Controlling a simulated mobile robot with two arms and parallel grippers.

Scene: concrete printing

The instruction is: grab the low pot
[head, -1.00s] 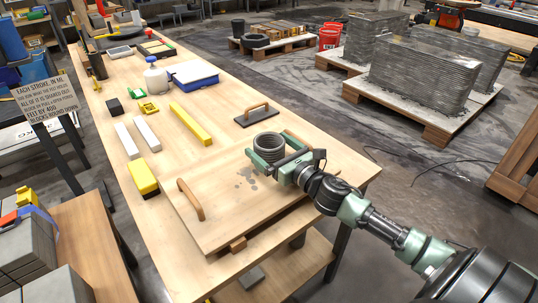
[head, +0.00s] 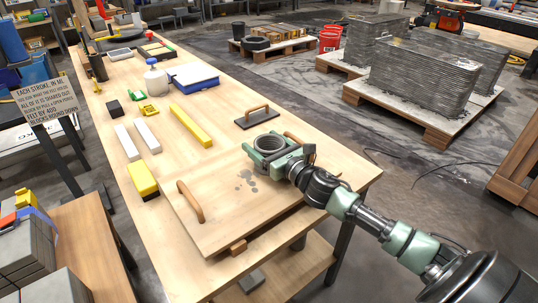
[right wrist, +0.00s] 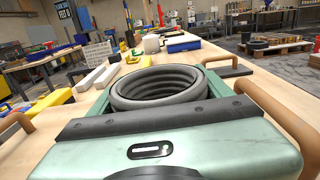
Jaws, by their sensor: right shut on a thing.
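The low pot (head: 268,142) is a grey, ribbed, round ring of printed concrete on the wooden board (head: 222,220) with two handles. It also shows in the right wrist view (right wrist: 168,88), its open top facing up. My right gripper (head: 266,155) is around the pot, with its green fingers on either side, and is shut on it. The pot's lower part is hidden by the gripper, so I cannot tell if it touches the board. My left gripper is not in view.
The board's handles (head: 190,201) stand up at its left and right. A black float (head: 257,117) with a wooden handle lies behind the pot. A yellow bar (head: 190,124), white bars (head: 147,136) and a yellow block (head: 142,180) lie to the left. The middle of the table is clear.

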